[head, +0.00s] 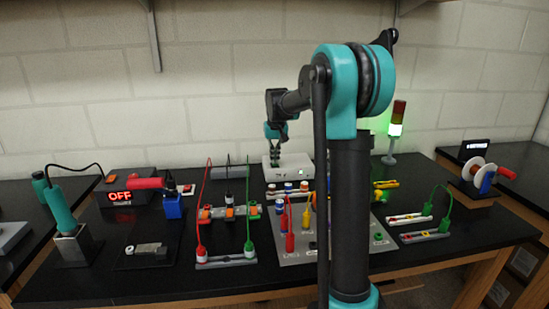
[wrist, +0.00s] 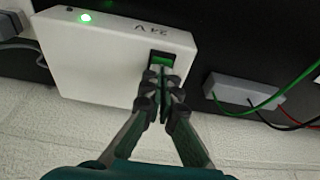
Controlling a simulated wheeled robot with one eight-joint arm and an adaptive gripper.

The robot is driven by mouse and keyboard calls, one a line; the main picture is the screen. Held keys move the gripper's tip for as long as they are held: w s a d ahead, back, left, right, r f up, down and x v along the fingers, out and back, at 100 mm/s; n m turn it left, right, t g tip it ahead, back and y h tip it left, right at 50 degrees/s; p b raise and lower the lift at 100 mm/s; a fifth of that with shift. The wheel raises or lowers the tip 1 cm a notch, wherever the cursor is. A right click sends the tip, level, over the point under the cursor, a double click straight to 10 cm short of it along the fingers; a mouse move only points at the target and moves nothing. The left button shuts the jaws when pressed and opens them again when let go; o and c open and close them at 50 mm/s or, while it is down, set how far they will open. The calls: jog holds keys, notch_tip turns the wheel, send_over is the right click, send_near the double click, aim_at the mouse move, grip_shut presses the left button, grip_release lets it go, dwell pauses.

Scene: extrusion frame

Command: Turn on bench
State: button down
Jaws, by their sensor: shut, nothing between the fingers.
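A white power box (wrist: 110,50) marked "24 V" fills the upper left of the wrist view. Its small round light (wrist: 85,18) glows green. A green rocker switch (wrist: 161,60) sits in a dark frame near the box's right edge. My gripper (wrist: 161,74) is shut and empty, its fingertips at the switch and covering part of it; I cannot tell whether they touch. In the head view, the white box (head: 294,160) stands at the back of the black bench (head: 130,277), and my gripper (head: 275,150) points down over its left part.
A stack light (head: 395,130) glows green at the back right. A soldering station (head: 122,199) at left reads "OFF" in red. A grey connector block (wrist: 238,93) with green, red and black wires lies beside the box. Leads and coloured parts crowd the middle of the bench.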

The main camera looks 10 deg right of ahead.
aim_at(275, 165)
jog(key=w+v, duration=0.1)
jog(key=v, duration=1.3)
jog(key=shift+w+r, duration=0.15)
jog(key=shift+w, duration=0.1)
